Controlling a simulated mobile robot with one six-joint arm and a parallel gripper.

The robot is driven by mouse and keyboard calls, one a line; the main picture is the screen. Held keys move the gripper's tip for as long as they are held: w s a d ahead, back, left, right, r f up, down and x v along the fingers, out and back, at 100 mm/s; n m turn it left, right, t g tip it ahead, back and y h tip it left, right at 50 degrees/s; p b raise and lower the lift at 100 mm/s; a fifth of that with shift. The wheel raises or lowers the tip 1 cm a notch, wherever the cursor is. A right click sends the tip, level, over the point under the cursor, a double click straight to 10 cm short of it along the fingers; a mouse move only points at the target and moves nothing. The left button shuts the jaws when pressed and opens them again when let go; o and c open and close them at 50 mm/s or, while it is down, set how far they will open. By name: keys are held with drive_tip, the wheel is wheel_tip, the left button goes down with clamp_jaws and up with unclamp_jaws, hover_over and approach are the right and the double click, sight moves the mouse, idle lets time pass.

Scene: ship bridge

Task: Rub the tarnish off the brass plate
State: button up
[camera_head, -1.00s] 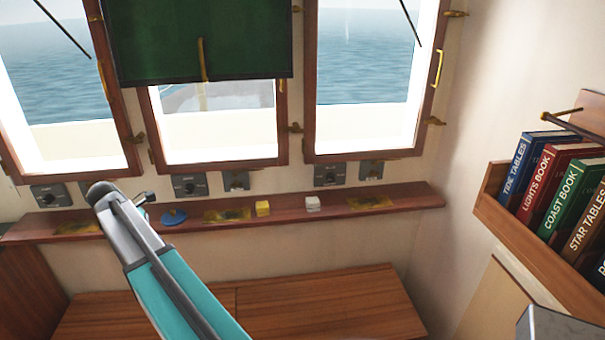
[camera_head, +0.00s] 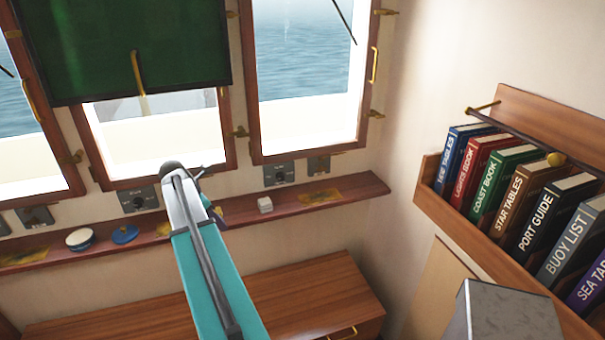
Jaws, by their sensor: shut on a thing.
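Brass plates with dark tarnish lie along the narrow wooden shelf (camera_head: 85,250) under the windows. The right plate (camera_head: 320,197) is in clear view. The middle plate (camera_head: 163,230) is partly covered by my arm, and the left plate (camera_head: 25,256) lies near the picture's left edge. A white block (camera_head: 265,205) sits between my arm and the right plate. A blue disc (camera_head: 125,234) and a round white tin (camera_head: 80,239) stand left of the middle plate. My gripper (camera_head: 215,211) is at the shelf, mostly hidden by my arm. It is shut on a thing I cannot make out.
Grey switch boxes (camera_head: 279,174) line the wall above the shelf. A wooden bench (camera_head: 330,290) is below. A bookshelf (camera_head: 430,185) with several books juts out at right. A green board (camera_head: 120,50) hangs over the middle window.

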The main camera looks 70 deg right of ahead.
drive_tip(key=s+d+r+p, duration=0.1)
drive_tip(key=s+d, duration=0.2)
drive_tip(key=d, duration=0.2)
drive_tip(key=s+d+r+p, duration=0.1)
drive_tip(key=s+d, duration=0.2)
drive_tip(key=d, duration=0.3)
drive_tip(key=s+d+r+p, duration=0.1)
drive_tip(key=s+d, duration=0.2)
drive_tip(key=d, duration=0.2)
drive_tip(key=shift+s+d+r, duration=0.1)
drive_tip(key=shift+s+d, duration=0.05)
drive_tip(key=shift+s, duration=0.05)
drive_tip(key=s+d+r+p, duration=0.2)
drive_tip(key=s+d, duration=0.9)
drive_tip(key=d, duration=0.1)
drive_tip(key=shift+r+p, duration=0.2)
drive_tip(key=shift+p, duration=0.15)
drive_tip(key=shift+s, duration=0.1)
drive_tip(key=shift+f, duration=0.1)
drive_tip(key=shift+f, duration=1.85)
drive_tip(key=shift+f+b, duration=0.5)
drive_tip(key=shift+f, duration=0.55)
drive_tip(key=shift+f+b, duration=0.35)
drive_tip(key=shift+f, duration=0.65)
drive_tip(key=shift+s, duration=0.1)
